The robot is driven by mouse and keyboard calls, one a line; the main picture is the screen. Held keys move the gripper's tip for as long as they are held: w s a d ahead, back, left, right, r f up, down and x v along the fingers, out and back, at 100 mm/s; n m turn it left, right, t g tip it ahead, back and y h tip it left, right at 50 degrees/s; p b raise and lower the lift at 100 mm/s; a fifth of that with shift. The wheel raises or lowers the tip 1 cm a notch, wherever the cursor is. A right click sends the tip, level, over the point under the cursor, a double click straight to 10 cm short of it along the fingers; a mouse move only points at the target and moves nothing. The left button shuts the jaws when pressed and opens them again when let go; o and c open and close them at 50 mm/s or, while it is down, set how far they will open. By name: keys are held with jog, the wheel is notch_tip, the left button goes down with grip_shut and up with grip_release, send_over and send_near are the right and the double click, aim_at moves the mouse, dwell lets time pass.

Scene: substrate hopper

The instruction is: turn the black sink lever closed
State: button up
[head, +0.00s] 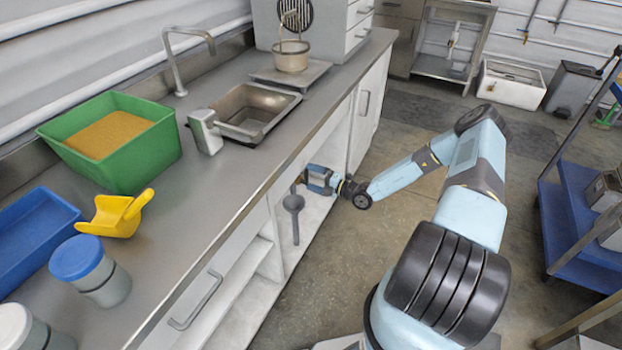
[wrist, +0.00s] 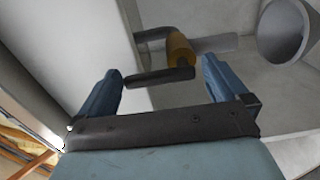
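The black sink lever (wrist: 160,77) shows in the wrist view as a dark bar lying nearly level across the picture, below a brass valve body (wrist: 180,50). My gripper (wrist: 161,66) is open, with one blue finger on either side of the lever. The lever's ends come close to both fingers; I cannot tell whether they touch. In the head view my gripper (head: 311,179) reaches into the open cabinet under the sink (head: 255,112), close to the brass valve (head: 294,188). The lever is not clear there.
A grey drain pipe (head: 294,208) hangs by my gripper; its wide grey end (wrist: 285,30) shows at upper right in the wrist view. Cabinet walls (wrist: 60,45) stand close by. The counter (head: 205,195) is above; open floor (head: 400,130) lies to the right.

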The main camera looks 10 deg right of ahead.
jog(key=v, duration=1.3)
jog(key=shift+s+d, duration=0.2)
jog(key=shift+d, duration=0.15)
jog(key=s+a+r+n+g+h, duration=0.2)
jog(key=s+r+n+g, duration=0.15)
jog(key=r+n, duration=0.65)
jog(key=s+a+r+n+g+h, duration=0.2)
jog(key=r+n+g, duration=0.2)
jog(key=r+n, duration=0.6)
jog(key=s+a+r+n+g+h, duration=0.1)
jog(key=s+r+n+g+h, duration=0.2)
jog(key=r+n, duration=0.75)
jog(key=s+r+n+t+h, duration=0.5)
jog(key=s+r+n, duration=0.8)
jog(key=s+r, duration=1)
notch_tip(320, 180, up, 3)
jog(key=shift+f+h, duration=0.15)
jog(key=shift+h, duration=0.95)
